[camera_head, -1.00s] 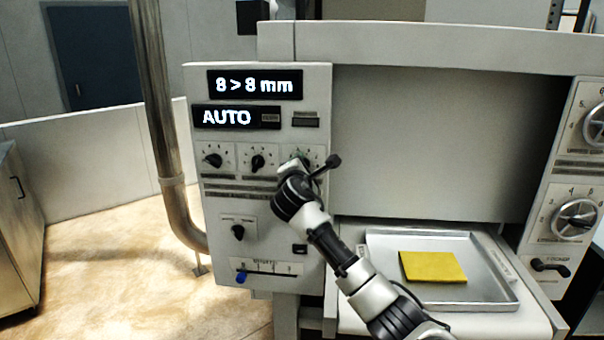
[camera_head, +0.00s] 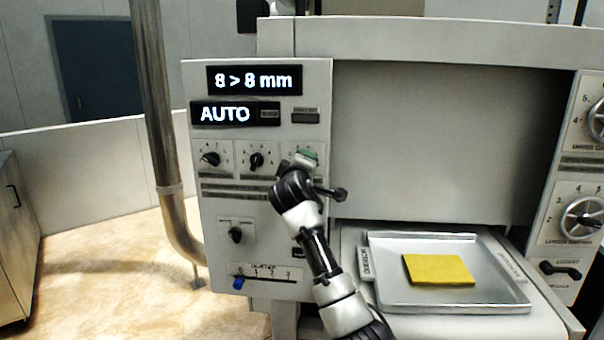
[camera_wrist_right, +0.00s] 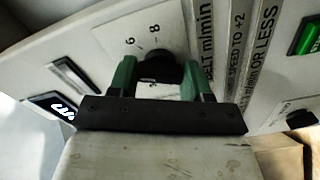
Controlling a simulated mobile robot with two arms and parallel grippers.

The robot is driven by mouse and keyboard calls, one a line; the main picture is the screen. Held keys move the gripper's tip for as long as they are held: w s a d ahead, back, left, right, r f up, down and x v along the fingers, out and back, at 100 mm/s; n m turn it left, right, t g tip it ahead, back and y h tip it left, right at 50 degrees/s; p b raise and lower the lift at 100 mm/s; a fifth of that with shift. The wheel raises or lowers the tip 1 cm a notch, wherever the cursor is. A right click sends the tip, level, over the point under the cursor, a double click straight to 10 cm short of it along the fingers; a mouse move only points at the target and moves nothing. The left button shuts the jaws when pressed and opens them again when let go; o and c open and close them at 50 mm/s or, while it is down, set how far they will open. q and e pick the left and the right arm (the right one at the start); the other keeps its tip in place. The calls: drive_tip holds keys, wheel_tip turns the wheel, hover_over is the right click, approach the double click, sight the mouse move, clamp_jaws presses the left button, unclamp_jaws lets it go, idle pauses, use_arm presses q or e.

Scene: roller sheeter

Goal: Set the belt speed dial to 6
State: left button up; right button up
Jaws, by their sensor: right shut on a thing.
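The belt speed dial (camera_wrist_right: 162,68) is a black knob on a white plate marked "BELT m/min". The printed numbers 6 and 8 show beyond it in the right wrist view. My right gripper (camera_wrist_right: 160,80) has a green finger on either side of the knob and is shut on it. The pointer's exact setting is hidden by the gripper. In the head view, my right gripper (camera_head: 304,158) covers this dial, the rightmost of the upper row on the left panel (camera_head: 270,215). My left gripper is not in view.
Two other black dials (camera_head: 211,159) and (camera_head: 256,160) sit left of the gripper. Displays above read "8 > 8 mm" (camera_head: 254,80) and "AUTO" (camera_head: 226,114). A blue slider (camera_head: 239,283) is low on the panel. A metal tray (camera_head: 500,295) holds a yellow slab (camera_head: 438,269).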

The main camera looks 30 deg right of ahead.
drive_tip(key=shift+f+m+b, duration=0.15)
drive_tip(key=shift+m+b, duration=1.5)
drive_tip(key=shift+m, duration=1.95)
drive_tip(key=o, duration=0.9)
